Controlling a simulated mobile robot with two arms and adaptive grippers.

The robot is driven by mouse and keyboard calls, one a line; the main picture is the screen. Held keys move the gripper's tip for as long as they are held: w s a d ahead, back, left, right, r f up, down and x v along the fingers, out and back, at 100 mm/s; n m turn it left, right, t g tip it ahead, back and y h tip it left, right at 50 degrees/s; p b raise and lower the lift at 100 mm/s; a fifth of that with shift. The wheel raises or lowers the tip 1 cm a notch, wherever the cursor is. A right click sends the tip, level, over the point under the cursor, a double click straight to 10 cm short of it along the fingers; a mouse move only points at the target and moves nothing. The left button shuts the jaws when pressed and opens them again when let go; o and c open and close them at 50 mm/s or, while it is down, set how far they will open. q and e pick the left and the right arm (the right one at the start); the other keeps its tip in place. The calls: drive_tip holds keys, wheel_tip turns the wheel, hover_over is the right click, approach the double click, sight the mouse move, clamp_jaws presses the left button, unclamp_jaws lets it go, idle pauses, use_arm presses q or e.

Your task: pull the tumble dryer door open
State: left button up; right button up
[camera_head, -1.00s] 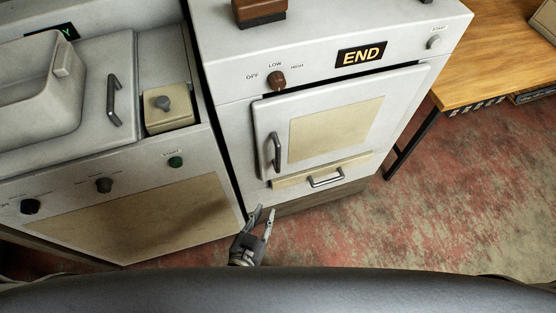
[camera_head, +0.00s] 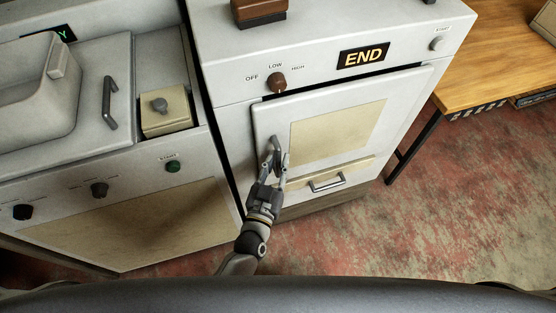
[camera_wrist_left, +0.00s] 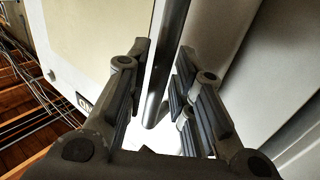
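The tumble dryer (camera_head: 228,130) is the white machine with an "END" display. Its door (camera_head: 275,112) has a cream panel and appears shut or very nearly so. A dark vertical bar handle (camera_head: 275,143) is on the door's left side. My left gripper (camera_head: 275,160) is at the handle's lower part and partly hides it. In the left wrist view the handle (camera_wrist_left: 168,60) runs between the two open fingers (camera_wrist_left: 160,85), with light gaps showing beside it, so the fingers are around it without a clear grip. My right gripper is not in view.
A white washer (camera_head: 120,225) with a lid stands left of the dryer. A drawer handle (camera_head: 327,182) sits below the door. A brown block (camera_head: 258,10) lies on the dryer top. A wooden table (camera_head: 490,75) is at right. The red worn floor (camera_head: 440,210) before the dryer is clear.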

use_arm(q)
drive_tip(key=shift+w+d, duration=0.1)
drive_tip(key=shift+w, duration=0.3)
drive_tip(key=shift+c, duration=0.5)
clamp_jaws()
